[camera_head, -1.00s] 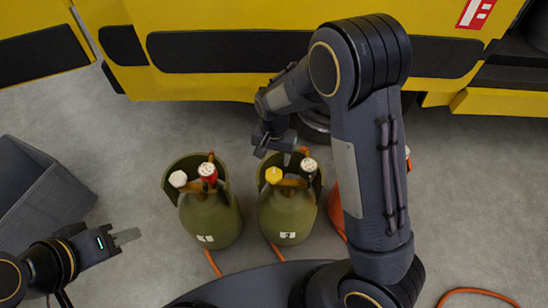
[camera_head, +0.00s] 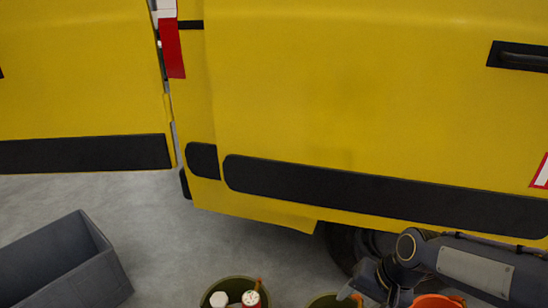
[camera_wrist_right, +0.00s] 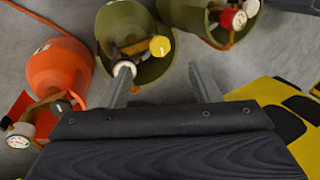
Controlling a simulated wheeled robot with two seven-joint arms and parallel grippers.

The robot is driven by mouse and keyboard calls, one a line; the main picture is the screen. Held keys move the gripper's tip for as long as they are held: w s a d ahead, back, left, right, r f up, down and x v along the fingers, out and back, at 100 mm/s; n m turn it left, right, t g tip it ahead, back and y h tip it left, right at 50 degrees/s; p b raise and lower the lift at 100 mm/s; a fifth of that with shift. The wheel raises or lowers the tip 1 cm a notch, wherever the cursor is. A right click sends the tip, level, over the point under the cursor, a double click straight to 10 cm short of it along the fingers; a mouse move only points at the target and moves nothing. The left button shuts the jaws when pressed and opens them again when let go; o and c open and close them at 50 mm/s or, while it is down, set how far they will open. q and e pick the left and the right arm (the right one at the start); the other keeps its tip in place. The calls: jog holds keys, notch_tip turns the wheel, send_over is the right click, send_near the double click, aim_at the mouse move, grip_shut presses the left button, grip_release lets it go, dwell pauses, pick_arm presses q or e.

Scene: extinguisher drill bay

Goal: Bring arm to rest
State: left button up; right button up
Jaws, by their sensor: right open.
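My right gripper (camera_head: 365,285) shows at the lower right in the head view, beside the van's wheel. In the right wrist view its two fingers (camera_wrist_right: 163,88) are apart with nothing between them. A green cylinder with a yellow cap (camera_wrist_right: 135,35) stands just beyond the fingers; the left fingertip overlaps its white-topped gauge, and I cannot tell if they touch. Another green cylinder (camera_wrist_right: 190,15) is at the top of that view. In the head view only the tops of the green cylinders (camera_head: 236,284) show at the bottom edge. My left gripper is out of view.
A yellow van (camera_head: 300,100) fills the back. A grey open bin (camera_head: 70,265) stands at the left. An orange cylinder (camera_wrist_right: 58,65) with a gauge (camera_wrist_right: 20,135) is at the left of the wrist view. Bare floor (camera_head: 180,240) lies between bin and van.

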jog(key=s+d+r+n+t, duration=0.1)
jog(key=s+r+n+t, duration=0.15)
jog(key=s, duration=0.45)
jog(key=s+d+r+n+t, duration=0.1)
jog(key=s+r+t, duration=0.15)
jog(key=s, duration=0.45)
notch_tip(320, 180, up, 24)
jog(key=g+p, duration=0.1)
jog(key=p, duration=2.3)
jog(key=shift+d+r, duration=0.2)
jog(key=shift+r, duration=0.05)
